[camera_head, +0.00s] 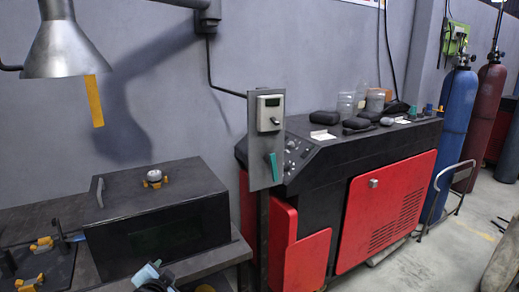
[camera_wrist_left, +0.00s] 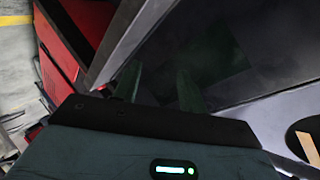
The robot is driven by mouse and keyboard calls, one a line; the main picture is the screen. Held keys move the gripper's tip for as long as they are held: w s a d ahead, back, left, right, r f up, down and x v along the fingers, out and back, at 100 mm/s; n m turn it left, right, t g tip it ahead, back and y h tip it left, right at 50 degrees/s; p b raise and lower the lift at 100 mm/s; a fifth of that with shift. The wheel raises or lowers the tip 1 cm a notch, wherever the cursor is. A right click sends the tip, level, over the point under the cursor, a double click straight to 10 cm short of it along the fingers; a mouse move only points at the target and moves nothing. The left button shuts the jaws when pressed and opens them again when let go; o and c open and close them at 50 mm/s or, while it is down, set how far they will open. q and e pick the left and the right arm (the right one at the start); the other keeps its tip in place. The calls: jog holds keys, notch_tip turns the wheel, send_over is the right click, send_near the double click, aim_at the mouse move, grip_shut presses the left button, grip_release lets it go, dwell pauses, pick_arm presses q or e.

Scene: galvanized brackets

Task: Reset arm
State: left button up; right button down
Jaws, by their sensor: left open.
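My left gripper (camera_wrist_left: 155,82) shows in the left wrist view. Its two dark green fingers stand apart with nothing visible between them, over a dark, blurred surface. In the head view, a teal and black part (camera_head: 155,277) at the bottom edge looks like part of my arm; its jaws cannot be made out there. My right gripper is in neither view.
A black box (camera_head: 165,235) stands on the dark bench, with a small yellow and silver piece (camera_head: 153,178) on top. Yellow pieces (camera_head: 42,244) lie at left. A red and black machine (camera_head: 385,205) and gas cylinders (camera_head: 455,125) stand right.

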pick_arm(q)
jog(key=s+d+f+n+g+h, duration=0.2)
jog(key=s+d+f, duration=0.1)
jog(key=s+f, duration=1.15)
jog(key=s+d+f+n+h, duration=0.1)
jog(key=s+f+n, duration=0.1)
jog(key=s, duration=0.9)
jog(key=s+d+f+n+g+h, duration=0.1)
jog(key=s+f, duration=0.3)
jog(key=s, duration=0.7)
jog(key=shift+s+f+n, duration=0.2)
jog(key=shift+f+n, duration=0.2)
jog(key=shift+n, duration=0.3)
jog(key=shift+d, duration=0.1)
